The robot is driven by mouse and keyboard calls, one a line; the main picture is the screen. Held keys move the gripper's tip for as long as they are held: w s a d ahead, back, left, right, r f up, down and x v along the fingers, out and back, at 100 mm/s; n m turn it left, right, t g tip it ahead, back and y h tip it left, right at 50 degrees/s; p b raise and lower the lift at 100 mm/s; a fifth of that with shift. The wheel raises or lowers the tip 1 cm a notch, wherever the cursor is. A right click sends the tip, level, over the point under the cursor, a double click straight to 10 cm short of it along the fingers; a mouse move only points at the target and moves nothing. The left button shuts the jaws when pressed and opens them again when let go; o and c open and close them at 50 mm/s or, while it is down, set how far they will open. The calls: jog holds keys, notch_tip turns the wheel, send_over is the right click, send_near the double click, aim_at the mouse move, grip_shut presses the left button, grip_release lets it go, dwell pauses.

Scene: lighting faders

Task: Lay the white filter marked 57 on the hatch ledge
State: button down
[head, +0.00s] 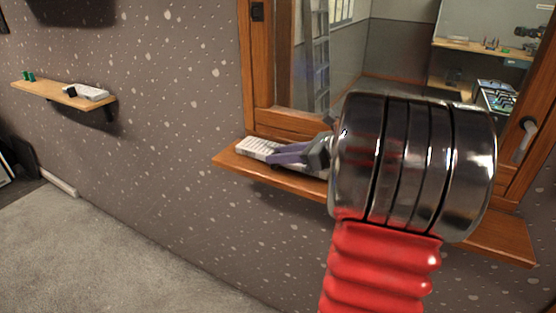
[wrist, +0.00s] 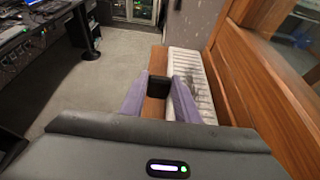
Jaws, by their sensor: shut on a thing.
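A long white filter (head: 257,147) with a ribbed face lies along the left part of the wooden hatch ledge (head: 228,161), close to the window frame. In the wrist view the white filter (wrist: 188,62) runs lengthwise beside the frame, with a black block (wrist: 157,88) at its side that looks like its grip. My gripper (head: 272,157) has its purple fingers at the filter; in the wrist view its fingertips (wrist: 157,91) stand either side of the black block and are shut on it. No number is readable. Whether the filter fully rests on the ledge I cannot tell.
A wooden wall shelf (head: 40,91) at the left carries another white piece (head: 91,92) with a black block, and small green items (head: 28,76). The wooden window frame (head: 262,125) borders the ledge behind. My arm hides much of the ledge's middle.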

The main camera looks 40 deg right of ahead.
jog(key=shift+f, duration=0.55)
jog(key=c, duration=1.4)
grip_release()
jog(key=shift+f, duration=0.1)
jog(key=shift+o, duration=0.2)
jog(key=v, duration=1.2)
jog(key=shift+w+a, duration=0.1)
